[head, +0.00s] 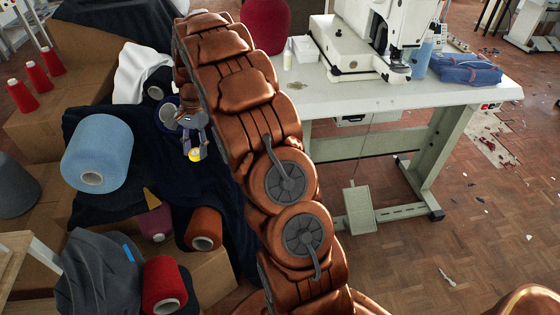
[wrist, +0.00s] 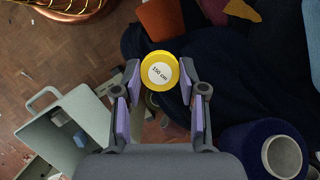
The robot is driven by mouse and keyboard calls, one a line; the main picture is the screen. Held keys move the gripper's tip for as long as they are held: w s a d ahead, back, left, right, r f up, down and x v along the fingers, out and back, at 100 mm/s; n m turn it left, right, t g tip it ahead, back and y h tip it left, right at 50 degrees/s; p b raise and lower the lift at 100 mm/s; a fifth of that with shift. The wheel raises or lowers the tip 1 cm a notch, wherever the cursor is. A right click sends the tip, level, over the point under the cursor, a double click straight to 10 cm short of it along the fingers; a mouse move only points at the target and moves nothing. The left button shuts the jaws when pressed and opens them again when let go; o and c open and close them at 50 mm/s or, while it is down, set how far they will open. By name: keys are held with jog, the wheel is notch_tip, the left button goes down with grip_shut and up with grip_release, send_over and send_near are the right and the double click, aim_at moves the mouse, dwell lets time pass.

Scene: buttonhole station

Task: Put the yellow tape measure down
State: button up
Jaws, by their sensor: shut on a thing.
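The yellow tape measure (wrist: 160,71) is a small round disc with a white face reading "150 cm". In the wrist view it sits between the two fingertips of my gripper (wrist: 160,80), which is shut on it. In the head view the tape measure (head: 195,155) shows small and yellow just below my gripper (head: 194,146). Behind it is dark navy cloth (head: 192,208). I cannot tell how far the tape measure is above the cloth.
A navy cone (wrist: 283,156) is close on the right in the wrist view. A large light-blue cone (head: 98,150), an orange-brown cone (head: 204,232) and a red cone (head: 163,285) surround the cloth. A sewing table (head: 425,98) stands right; parquet floor beside it is mostly open.

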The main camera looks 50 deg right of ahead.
jog(key=s+d+f+m+t+h+b, duration=0.15)
jog(key=s+d+m+b, duration=0.25)
jog(key=d+m, duration=0.7)
jog(key=s+d+f+m+t+h+b, duration=0.1)
jog(key=s+d+f+m+t+b, duration=0.2)
jog(key=d+m, duration=0.85)
jog(key=shift+n, duration=0.45)
notch_tip(320, 180, down, 8)
jog(key=shift+s+d+f+b, duration=0.1)
jog(key=shift+s+d+b, duration=0.05)
jog(key=shift+b, duration=0.95)
jog(key=o, duration=0.7)
jog(key=shift+o, duration=0.5)
